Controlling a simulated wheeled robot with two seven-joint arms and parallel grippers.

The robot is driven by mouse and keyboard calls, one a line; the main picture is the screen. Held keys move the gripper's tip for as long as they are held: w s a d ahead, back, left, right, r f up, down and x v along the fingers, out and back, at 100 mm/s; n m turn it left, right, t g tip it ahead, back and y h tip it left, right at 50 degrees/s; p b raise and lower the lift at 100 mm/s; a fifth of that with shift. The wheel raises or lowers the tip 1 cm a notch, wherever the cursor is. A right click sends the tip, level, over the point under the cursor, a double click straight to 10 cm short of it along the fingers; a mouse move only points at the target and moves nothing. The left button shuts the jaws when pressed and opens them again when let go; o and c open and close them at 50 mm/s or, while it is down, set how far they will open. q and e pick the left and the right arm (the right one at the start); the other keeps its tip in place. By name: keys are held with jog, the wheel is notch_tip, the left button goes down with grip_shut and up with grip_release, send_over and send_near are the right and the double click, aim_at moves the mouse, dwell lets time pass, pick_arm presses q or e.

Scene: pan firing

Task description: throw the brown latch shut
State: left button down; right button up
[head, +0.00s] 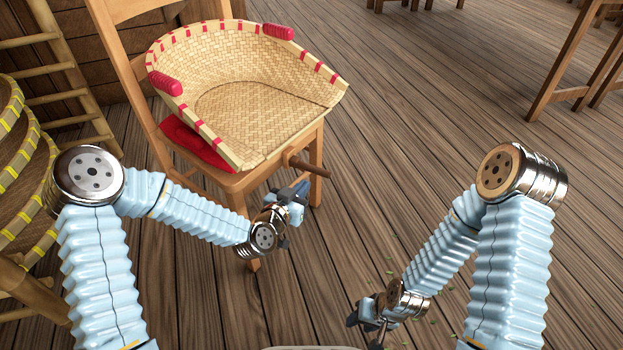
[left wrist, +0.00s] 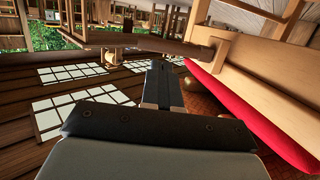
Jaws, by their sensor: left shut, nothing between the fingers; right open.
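The brown latch (head: 309,167) is a dark wooden bar that sticks out to the right from the front corner of the wooden chair (head: 240,181). In the left wrist view the brown latch (left wrist: 150,42) runs across the upper part, beyond my fingertips. My left gripper (head: 300,190) is shut and empty, just below and in front of the latch. Its closed fingers (left wrist: 165,85) point toward the bar, and I cannot tell whether they touch it. My right gripper (head: 368,322) is open and empty, low over the floor at bottom centre.
A woven winnowing basket (head: 250,95) with red grips rests on the chair above a red cushion (head: 195,145). Stacked woven baskets (head: 15,170) stand at the left. A wooden table (head: 567,60) is at the upper right. The plank floor between is mostly clear, with scattered green bits.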

aim_at(317, 173)
pick_arm(q)
jog(key=x, duration=0.5)
jog(key=shift+w+d, duration=0.2)
jog(key=shift+w, duration=0.05)
jog(key=shift+f, duration=0.1)
pick_arm(e)
jog(key=shift+f, duration=0.1)
